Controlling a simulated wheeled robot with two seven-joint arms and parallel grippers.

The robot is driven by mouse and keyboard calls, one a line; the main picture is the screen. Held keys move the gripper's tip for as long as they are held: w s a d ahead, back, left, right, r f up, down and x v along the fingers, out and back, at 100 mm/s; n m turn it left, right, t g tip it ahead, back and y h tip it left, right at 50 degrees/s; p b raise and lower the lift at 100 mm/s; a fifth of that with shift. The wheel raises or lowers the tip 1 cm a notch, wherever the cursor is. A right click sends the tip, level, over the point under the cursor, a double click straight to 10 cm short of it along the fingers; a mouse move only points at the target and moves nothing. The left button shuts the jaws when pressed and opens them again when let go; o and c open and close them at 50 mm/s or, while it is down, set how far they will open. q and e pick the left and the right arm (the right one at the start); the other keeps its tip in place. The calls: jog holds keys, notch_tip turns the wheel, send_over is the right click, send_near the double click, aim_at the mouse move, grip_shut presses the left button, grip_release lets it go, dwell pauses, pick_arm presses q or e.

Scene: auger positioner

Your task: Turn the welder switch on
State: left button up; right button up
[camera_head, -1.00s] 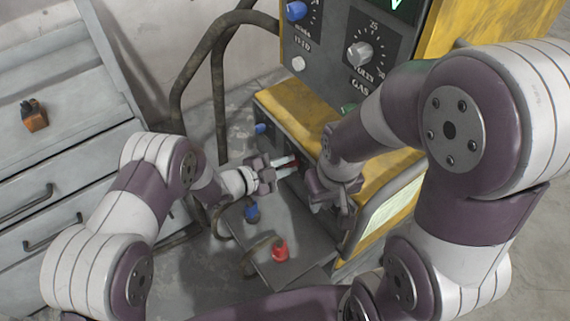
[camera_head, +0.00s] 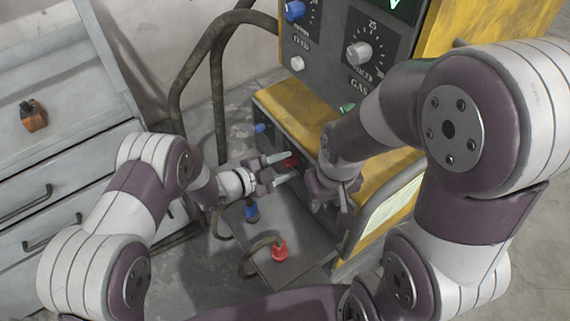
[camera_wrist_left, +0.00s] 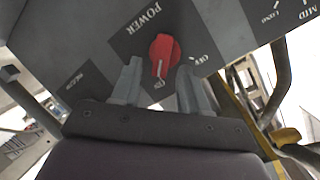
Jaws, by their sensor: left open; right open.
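The welder switch is a red knob (camera_wrist_left: 165,55) on the grey panel marked POWER in the left wrist view. Its white line points to the ON label, with OFF to the right of it.
The yellow and grey welder (camera_head: 298,115) carries a blue knob (camera_head: 295,10) and a grey GAS dial (camera_head: 358,53) above. Blue (camera_head: 251,212) and red (camera_head: 280,251) cable plugs sit below the grippers. A grey drawer cabinet (camera_head: 60,180) stands left.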

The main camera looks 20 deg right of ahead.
pick_arm(q)
jog(key=p+v, duration=0.2)
jog(key=v, duration=1)
jog(key=shift+s, duration=0.1)
